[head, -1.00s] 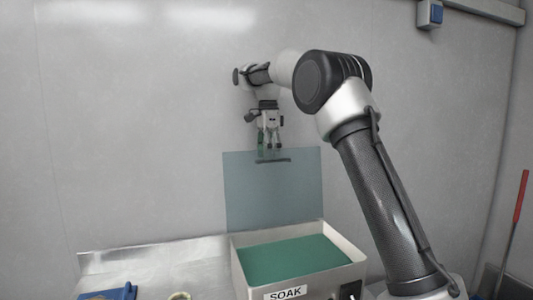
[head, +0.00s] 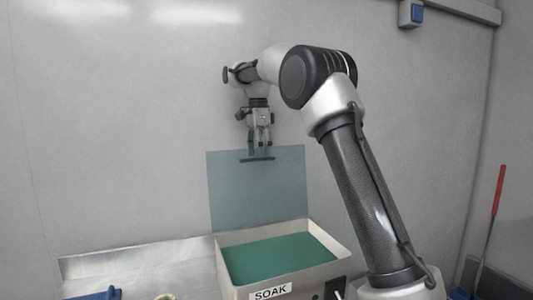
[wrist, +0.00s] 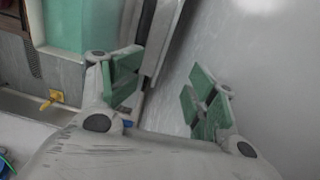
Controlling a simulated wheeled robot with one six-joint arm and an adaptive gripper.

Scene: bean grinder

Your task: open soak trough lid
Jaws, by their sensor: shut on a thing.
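The soak trough (head: 230,290) is a pale box with a SOAK label (head: 270,291) and a green surface inside (head: 277,258). Its lid (head: 256,195) is a bluish see-through panel, standing upright at the trough's back edge, so the trough's top is open. A dark bar handle (head: 257,159) sits near the lid's top edge. My gripper (head: 258,153) points down at this handle and is shut on it. In the wrist view, the green finger pads of my gripper (wrist: 164,98) show; the grip itself is not clear there.
A grey wall (head: 120,130) stands behind the lid. A metal counter (head: 135,262) lies left of the trough, with a blue item (head: 98,294) at its front. A red-handled tool (head: 499,190) leans at the far right.

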